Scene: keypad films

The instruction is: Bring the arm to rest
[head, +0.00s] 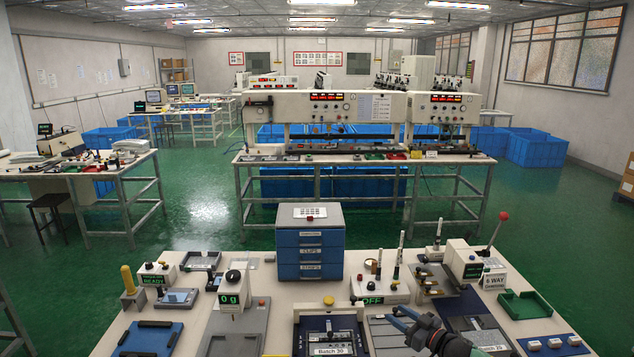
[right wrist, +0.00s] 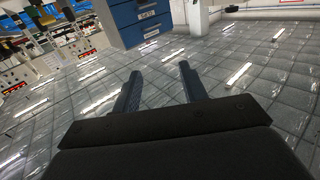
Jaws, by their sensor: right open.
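My right gripper (head: 396,318) shows at the bottom right of the head view, over the front part of the white workbench (head: 270,285). Its two blue fingers are apart, with nothing between them. In the right wrist view the gripper (right wrist: 158,72) also shows open and empty, its fingers pointing away over a grey, tile-patterned surface. A blue drawer cabinet (head: 310,250) stands at the back of the bench, with a white keypad sheet (head: 310,212) on its top. My left gripper is not in view.
A black fixture labelled Batch 30 (head: 330,325) lies left of the gripper. A box reading OFF (head: 372,299), a red-knobbed lever (head: 500,222) and a green tray (head: 526,304) stand around it. A blue plate (head: 151,338) lies at front left.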

